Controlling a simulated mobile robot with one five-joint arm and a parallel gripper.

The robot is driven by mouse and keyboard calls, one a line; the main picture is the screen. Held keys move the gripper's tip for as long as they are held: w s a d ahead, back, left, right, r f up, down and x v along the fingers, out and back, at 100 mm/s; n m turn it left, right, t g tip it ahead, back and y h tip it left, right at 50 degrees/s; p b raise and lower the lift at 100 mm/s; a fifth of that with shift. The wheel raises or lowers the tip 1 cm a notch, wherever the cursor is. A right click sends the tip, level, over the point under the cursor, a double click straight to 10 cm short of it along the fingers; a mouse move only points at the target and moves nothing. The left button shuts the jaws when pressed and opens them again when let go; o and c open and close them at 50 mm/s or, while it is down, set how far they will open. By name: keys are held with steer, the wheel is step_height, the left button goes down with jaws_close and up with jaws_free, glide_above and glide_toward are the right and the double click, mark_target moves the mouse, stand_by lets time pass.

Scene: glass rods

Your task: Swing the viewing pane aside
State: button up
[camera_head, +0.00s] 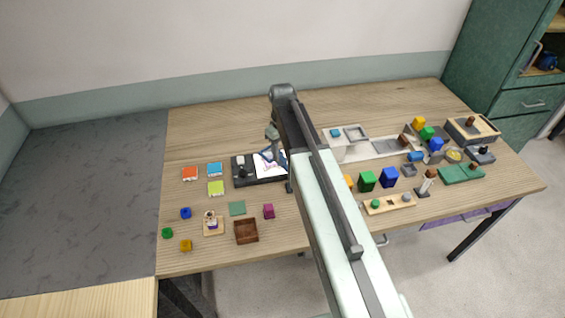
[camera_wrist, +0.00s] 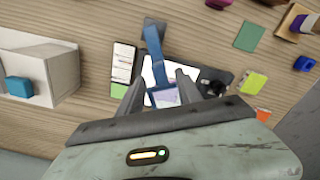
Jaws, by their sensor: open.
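The viewing pane appears to be the small blue-framed clear panel (camera_wrist: 165,98) on a blue strip (camera_wrist: 154,48) in the wrist view. It lies over a white sheet on a dark board (camera_wrist: 207,74). My gripper (camera_wrist: 160,78) is open, with one finger on each side of the blue strip and pane in the picture. I cannot tell whether either finger touches it. In the head view the dark board (camera_head: 243,179) is left of my arm, which hides its right end; a bit of blue shows on its white sheet (camera_head: 268,162).
In the wrist view a phone-like panel (camera_wrist: 123,62) and a green square (camera_wrist: 119,90) lie left of the board. A pale box (camera_wrist: 60,62) stands farther left. Coloured cards (camera_head: 214,169) and a brown tray (camera_head: 246,231) lie left of my arm in the head view.

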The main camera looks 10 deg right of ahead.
step_height(320, 180, down, 3)
steer(key=shift+r+b, duration=0.1)
steer(key=shift+b, duration=0.6)
steer(key=shift+r, duration=0.1)
jaws_close()
steer(key=shift+s, duration=0.1)
stand_by(0.6)
